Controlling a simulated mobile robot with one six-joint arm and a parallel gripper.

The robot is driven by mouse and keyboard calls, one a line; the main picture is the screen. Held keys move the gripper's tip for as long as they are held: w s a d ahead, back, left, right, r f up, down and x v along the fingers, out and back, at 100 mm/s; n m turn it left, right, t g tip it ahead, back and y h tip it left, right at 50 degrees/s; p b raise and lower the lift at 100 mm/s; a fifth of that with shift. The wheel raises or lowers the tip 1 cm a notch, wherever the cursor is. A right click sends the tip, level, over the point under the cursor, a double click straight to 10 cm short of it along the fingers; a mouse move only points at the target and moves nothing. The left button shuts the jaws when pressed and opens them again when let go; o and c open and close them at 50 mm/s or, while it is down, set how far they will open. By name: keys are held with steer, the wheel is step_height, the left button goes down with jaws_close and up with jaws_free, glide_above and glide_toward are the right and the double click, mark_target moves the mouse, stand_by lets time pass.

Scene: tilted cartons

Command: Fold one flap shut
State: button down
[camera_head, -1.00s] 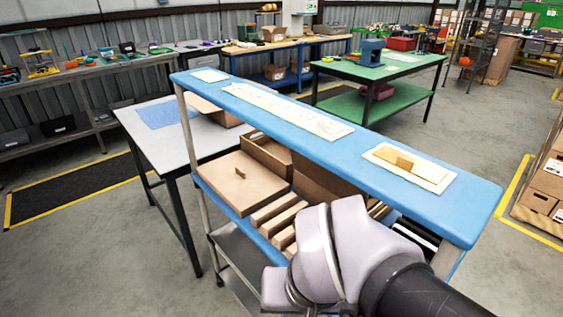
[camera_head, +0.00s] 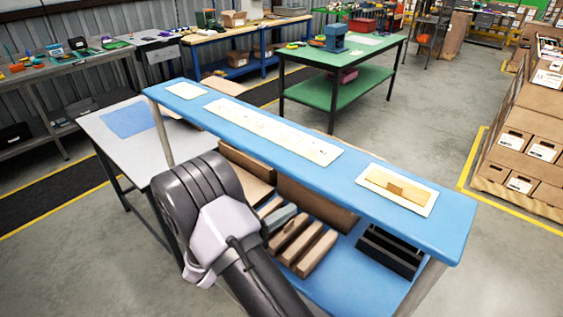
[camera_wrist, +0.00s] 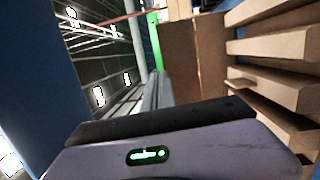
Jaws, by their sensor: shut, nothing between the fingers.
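A brown carton (camera_head: 248,185) lies on the lower blue shelf, partly hidden by my arm and the upper shelf. A larger brown cardboard panel (camera_head: 318,204) stands beside it to the right; I cannot tell whether it is a flap or a wall. In the wrist view, a brown cardboard face (camera_wrist: 190,60) stands upright ahead of my gripper (camera_wrist: 155,92). My gripper is shut and empty, seen beyond its dark mount; its fingertips are hard to make out. No contact with cardboard is visible. In the head view my arm hides much of the work area.
A grey table (camera_head: 100,140) stands at left. The floor (camera_head: 420,120) beyond is clear.

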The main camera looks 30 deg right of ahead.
steer(key=w+a+f+n+t, duration=0.1)
steer(key=w+f+n+t, duration=0.1)
steer(key=w+f+t, duration=0.15)
steer(key=b+x, duration=0.3)
steer(key=x, duration=1)
steer(key=shift+r, duration=0.35)
steer(key=shift+t, duration=0.25)
